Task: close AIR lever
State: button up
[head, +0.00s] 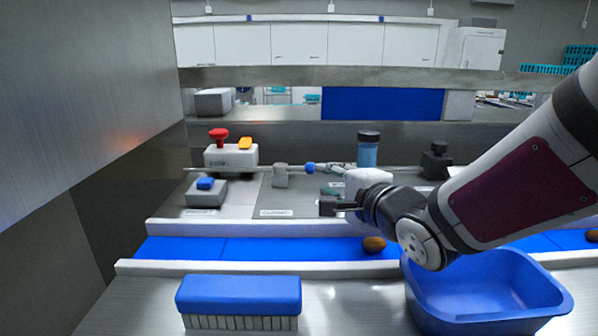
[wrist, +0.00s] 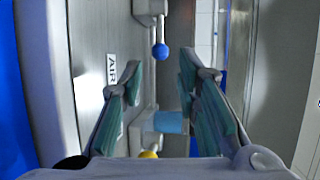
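The AIR lever has a blue ball knob (head: 310,168) on a short rod that points right from a grey valve block (head: 281,175), in line with the pipe. In the wrist view the blue knob (wrist: 160,51) sits just beyond the gap between my fingertips, and the block (wrist: 149,9) is at the top. The AIR label (wrist: 112,74) is on the panel to the left. My gripper (wrist: 160,68) is open and empty, its teal-padded fingers spread either side of the knob's line. In the head view my gripper (head: 326,179) is just right of the knob, with no clear contact.
A yellow knob (wrist: 149,154) shows low between my fingers. A blue bottle (head: 368,152) stands behind my gripper. A box with a red button (head: 219,134) and a blue-button box (head: 205,193) are left. A blue conveyor (head: 240,248), brush (head: 240,295) and blue tub (head: 485,300) are in front.

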aim_at(304, 169)
jog(key=b+x, duration=0.1)
jog(key=x, duration=1.2)
jog(key=shift+c, duration=0.2)
jog(key=shift+f, duration=0.1)
grip_shut()
